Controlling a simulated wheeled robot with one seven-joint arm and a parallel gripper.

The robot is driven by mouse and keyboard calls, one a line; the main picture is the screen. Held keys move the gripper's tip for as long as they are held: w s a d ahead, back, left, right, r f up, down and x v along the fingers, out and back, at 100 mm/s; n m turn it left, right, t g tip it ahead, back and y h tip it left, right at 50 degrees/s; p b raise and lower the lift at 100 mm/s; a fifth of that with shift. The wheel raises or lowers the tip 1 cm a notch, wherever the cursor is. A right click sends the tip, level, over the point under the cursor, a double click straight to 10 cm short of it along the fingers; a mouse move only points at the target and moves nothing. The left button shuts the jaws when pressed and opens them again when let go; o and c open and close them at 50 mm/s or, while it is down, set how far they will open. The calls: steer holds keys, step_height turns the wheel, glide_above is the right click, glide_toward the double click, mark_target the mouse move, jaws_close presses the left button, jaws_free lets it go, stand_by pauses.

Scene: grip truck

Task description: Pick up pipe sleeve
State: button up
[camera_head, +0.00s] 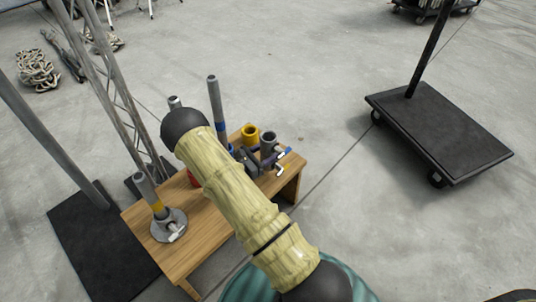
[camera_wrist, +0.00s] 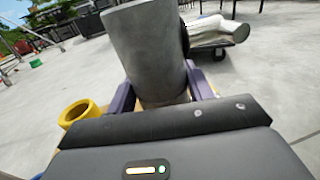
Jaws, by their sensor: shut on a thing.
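A grey cylinder, which looks like the pipe sleeve (camera_wrist: 147,48), stands large in the middle of the wrist view. The purple fingers of my gripper (camera_wrist: 163,93) are at both sides of it and shut on it. Its lower end is hidden behind the gripper body.
A yellow ring-shaped sleeve (camera_head: 250,131) is just left of the grey one, also in the wrist view (camera_wrist: 80,112). A tall grey pipe (camera_head: 215,105) and a pipe in a round base (camera_head: 168,225) stand on the table. A black cart (camera_head: 440,130) is at right; floor between is clear.

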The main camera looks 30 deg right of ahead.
mark_target(261, 140)
step_height(261, 140, up, 7)
steer(key=p, duration=0.2)
steer(key=shift+p, duration=0.4)
steer(key=shift+r, duration=0.1)
steer(key=shift+w+a+r+t, duration=0.1)
steer(key=shift+w+r+t, duration=0.05)
steer(key=shift+r+t, duration=0.15)
steer(key=w+a+r+n+t+y+p, duration=0.1)
steer(key=a+r+n+t+y+p, duration=0.1)
steer(key=a+n+t+y, duration=0.4)
steer(key=w+a+r+n+t+y+p, duration=0.1)
steer(key=a+r+n+t+y+p, duration=0.2)
steer(key=a+n+t+y, duration=0.3)
steer(key=a+t+p, duration=0.1)
steer(key=a, duration=0.2)
steer(key=shift+r+n+t+y, duration=0.3)
steer(key=shift+n+t, duration=0.1)
